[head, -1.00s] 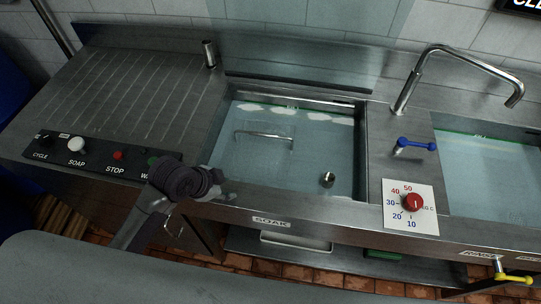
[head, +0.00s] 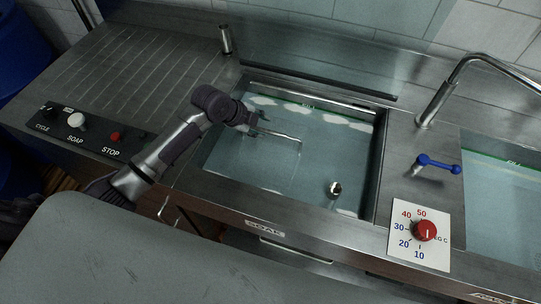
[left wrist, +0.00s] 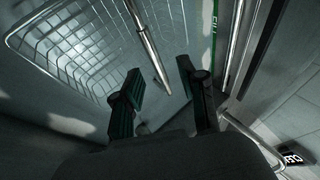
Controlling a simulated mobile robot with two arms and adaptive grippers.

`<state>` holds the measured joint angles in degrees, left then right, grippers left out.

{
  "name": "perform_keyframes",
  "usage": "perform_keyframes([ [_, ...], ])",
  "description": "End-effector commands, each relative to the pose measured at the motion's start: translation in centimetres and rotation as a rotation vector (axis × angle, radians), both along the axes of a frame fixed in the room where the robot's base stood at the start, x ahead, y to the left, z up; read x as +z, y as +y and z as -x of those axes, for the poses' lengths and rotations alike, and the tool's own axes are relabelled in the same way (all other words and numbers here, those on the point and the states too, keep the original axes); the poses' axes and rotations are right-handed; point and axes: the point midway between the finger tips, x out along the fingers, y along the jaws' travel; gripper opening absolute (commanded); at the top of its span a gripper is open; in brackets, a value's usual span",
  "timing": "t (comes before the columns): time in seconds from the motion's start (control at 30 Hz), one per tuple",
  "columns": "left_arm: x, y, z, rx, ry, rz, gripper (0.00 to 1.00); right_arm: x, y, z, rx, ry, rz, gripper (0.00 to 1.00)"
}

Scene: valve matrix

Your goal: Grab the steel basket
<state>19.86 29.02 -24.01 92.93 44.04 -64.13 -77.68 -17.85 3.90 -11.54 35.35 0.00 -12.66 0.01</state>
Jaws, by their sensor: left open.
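The steel basket (left wrist: 75,45) shows in the left wrist view as a wire mesh at the upper left. In the head view, its handle bar (head: 284,137) stands over the left half of the soak basin (head: 384,165), and the mesh is hard to make out under the water. My left gripper (head: 254,122) is at the left end of this bar. In the left wrist view, my open left gripper (left wrist: 160,76) has the bar (left wrist: 148,45) running between its fingers. I cannot tell whether a finger touches it. My right gripper is not in view.
A round metal piece (head: 335,189) is in the basin's right half. A red temperature knob (head: 424,231), a blue lever (head: 438,165) and a tall tap (head: 470,75) stand to the right. The ridged drainboard (head: 130,75) at the left is clear.

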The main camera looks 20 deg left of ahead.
Motion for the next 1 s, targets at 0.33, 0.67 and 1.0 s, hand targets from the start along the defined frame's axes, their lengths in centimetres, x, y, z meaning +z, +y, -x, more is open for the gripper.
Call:
perform_keyframes([
  [0.33,-2.8,-1.4,-1.0,0.001,0.004,0.003,0.41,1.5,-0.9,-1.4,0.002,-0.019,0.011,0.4],
  [0.67,-5.4,-2.3,-2.3,0.001,0.0,-0.002,0.41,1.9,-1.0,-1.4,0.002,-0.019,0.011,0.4],
  [1.0,-5.4,-2.3,-2.3,0.001,0.0,-0.002,0.12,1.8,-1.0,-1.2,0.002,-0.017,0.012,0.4],
])
